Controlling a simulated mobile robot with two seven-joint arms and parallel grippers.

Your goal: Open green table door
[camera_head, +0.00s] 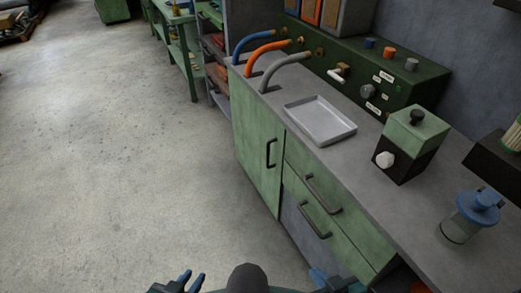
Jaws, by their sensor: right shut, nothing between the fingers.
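The green table door (255,145) is on the left part of the grey-topped bench's front and looks closed. Its dark vertical bar handle (268,153) is near the door's right edge. My right gripper (319,278) is at the bottom edge, partly hidden, shut and empty. Both grippers are well short of the door and handle.
Green drawers (314,187) with dark handles are right of the door. On the benchtop (300,88) are a grey tray (320,120), a green-black box (409,144) and a blue-lidded jar (467,217). Blue, orange and grey hoses curve at the back. The floor (120,150) on the left is clear.

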